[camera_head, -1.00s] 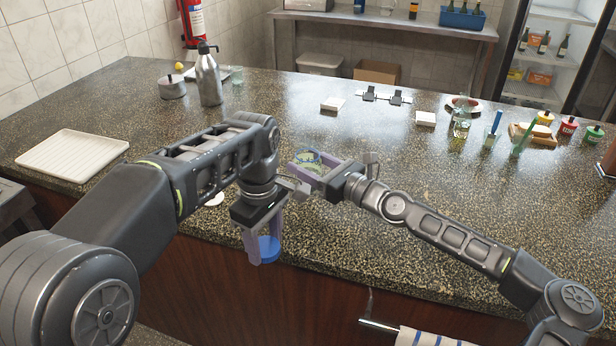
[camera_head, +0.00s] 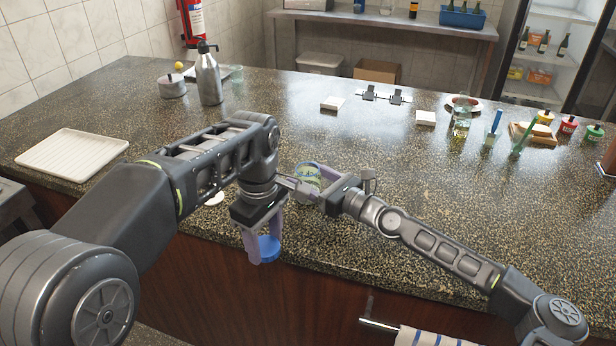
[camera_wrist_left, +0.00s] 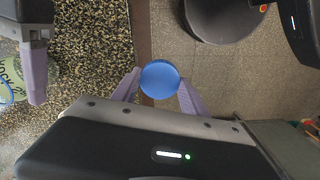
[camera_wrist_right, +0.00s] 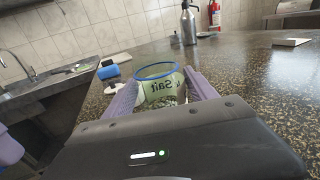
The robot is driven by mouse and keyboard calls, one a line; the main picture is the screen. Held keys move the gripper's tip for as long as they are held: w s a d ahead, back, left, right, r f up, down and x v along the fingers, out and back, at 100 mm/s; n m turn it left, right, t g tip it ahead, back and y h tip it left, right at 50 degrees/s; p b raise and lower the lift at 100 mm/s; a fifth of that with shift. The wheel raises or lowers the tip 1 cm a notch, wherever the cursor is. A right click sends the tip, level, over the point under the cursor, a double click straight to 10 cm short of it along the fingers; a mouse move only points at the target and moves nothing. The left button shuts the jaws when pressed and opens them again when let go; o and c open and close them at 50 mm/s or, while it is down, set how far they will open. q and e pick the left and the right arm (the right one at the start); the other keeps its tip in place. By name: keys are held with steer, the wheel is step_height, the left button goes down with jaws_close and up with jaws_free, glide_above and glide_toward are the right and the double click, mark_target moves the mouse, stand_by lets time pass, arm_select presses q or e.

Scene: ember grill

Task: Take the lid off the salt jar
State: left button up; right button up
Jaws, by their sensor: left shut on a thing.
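The salt jar (camera_head: 308,176) is a clear jar with a green label and a blue rim, and its top is uncovered. In the right wrist view the jar (camera_wrist_right: 160,92) shows its open rim and white contents. My right gripper (camera_head: 308,180) has one finger on each side of the jar; whether they press on it is unclear. My left gripper (camera_head: 262,250) is shut on the round blue lid (camera_head: 269,249), just off the counter's front edge. The lid also shows between the fingertips in the left wrist view (camera_wrist_left: 160,79).
A white tray (camera_head: 72,156) lies at the left. A steel bottle (camera_head: 208,78) and a lidded pot (camera_head: 172,87) stand further back. Several coloured containers stand at the right. My two grippers are close together.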

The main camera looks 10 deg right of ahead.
steer(key=shift+o, duration=1.3)
arm_select(q)
steer(key=shift+r, duration=0.25)
arm_select(e)
steer(key=shift+r, duration=0.3)
arm_select(q)
step_height(320, 180, down, 3)
steer(key=shift+b, duration=1.25)
arm_select(e)
steer(key=v, duration=1.1)
steer(key=shift+f, duration=0.2)
steer(key=shift+s+d+r, duration=0.1)
steer(key=shift+s+d, duration=0.2)
steer(key=shift+s, duration=0.15)
